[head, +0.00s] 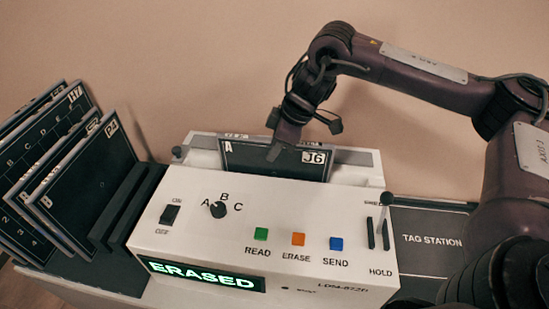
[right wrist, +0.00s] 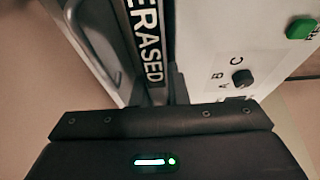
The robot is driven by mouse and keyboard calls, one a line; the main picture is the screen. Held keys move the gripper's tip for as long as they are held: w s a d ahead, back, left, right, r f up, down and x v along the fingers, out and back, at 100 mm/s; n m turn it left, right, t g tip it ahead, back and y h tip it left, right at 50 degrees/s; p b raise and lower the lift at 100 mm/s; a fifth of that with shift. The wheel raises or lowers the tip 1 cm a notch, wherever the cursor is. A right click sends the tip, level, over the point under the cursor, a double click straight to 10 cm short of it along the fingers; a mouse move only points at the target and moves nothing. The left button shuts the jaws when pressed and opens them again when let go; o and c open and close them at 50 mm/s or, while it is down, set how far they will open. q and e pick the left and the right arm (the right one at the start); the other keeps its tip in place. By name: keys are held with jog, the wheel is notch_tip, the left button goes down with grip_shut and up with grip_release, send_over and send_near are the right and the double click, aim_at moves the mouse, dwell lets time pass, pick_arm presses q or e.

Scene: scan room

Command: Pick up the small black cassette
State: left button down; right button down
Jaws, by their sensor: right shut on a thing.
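A small black cassette (head: 255,165) marked "A" and "J6" stands upright in the slot at the back of the white machine (head: 160,225). Its lower part is hidden in the slot. My right gripper (head: 275,148) comes from above and is shut on the cassette's top edge, right of its middle. In the right wrist view my gripper (right wrist: 172,92) is close above the machine, and a label reading "ERASED" (right wrist: 150,50) shows beyond the fingers. My left gripper is not in view.
The machine has a lit "ERASED" display (head: 205,276), a dial (head: 218,209), three coloured buttons and a HOLD lever (head: 386,200). Several larger black cassettes (head: 90,180) lean in a rack at the left. A dark "TAG STATION" panel (head: 430,240) lies at the right.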

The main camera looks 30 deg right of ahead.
notch_tip(320, 180, up, 6)
jog(key=shift+a+r+b, duration=0.1)
jog(key=shift+r+b, duration=0.05)
jog(key=shift+b, duration=0.15)
notch_tip(320, 180, up, 14)
jog(key=p, duration=0.5)
jog(key=shift+p, duration=0.4)
notch_tip(320, 180, up, 9)
jog(key=p, duration=1.1)
jog(key=shift+f, duration=0.25)
